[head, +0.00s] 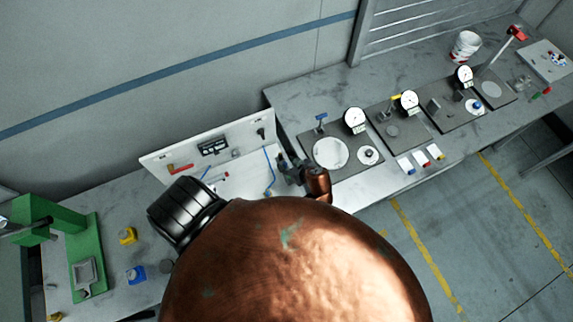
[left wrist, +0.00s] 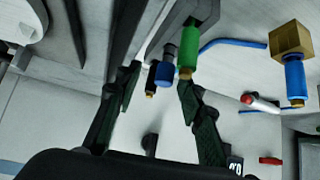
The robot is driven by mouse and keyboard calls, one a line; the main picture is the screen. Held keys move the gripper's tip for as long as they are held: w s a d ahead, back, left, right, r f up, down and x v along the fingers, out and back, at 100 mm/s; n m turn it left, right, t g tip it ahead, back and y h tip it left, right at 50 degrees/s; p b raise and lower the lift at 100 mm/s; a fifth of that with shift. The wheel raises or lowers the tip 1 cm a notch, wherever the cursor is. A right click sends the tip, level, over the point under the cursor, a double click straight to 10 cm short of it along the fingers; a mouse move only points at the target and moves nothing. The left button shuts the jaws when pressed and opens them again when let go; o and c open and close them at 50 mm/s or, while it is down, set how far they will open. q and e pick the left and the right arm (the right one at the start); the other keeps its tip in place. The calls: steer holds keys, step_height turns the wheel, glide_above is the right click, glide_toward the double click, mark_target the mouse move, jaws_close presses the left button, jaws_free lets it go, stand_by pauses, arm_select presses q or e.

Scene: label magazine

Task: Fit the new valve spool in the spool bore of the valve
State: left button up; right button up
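In the head view my left gripper (head: 290,168) is small and dark, at the right end of a white panel station, partly hidden by my copper-coloured arm. In the left wrist view my left gripper (left wrist: 158,84) has its two dark fingers apart. A blue-and-dark cylinder (left wrist: 165,74) with a brass-coloured tip shows in the gap between them. A green cylinder (left wrist: 189,48) with a brass-coloured end is close to the right fingertip. Neither looks gripped. I cannot tell which part is the valve, its bore or the new spool. My right gripper is out of view.
The white panel (head: 160,161) stands on the bench with blue tubing. A brass block (left wrist: 290,40) with a blue part is right in the wrist view. Dial gauges (head: 354,119) on dark plates stand to the right. A green press (head: 92,260) stands left.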

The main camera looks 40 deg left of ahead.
arm_select(q)
steer(key=shift+s+a+f, duration=0.25)
steer(key=shift+a+f, duration=0.15)
steer(key=shift+a, duration=0.1)
steer(key=shift+w, duration=0.1)
steer(key=shift+c, duration=0.4)
steer(key=shift+d, duration=0.1)
jaws_close()
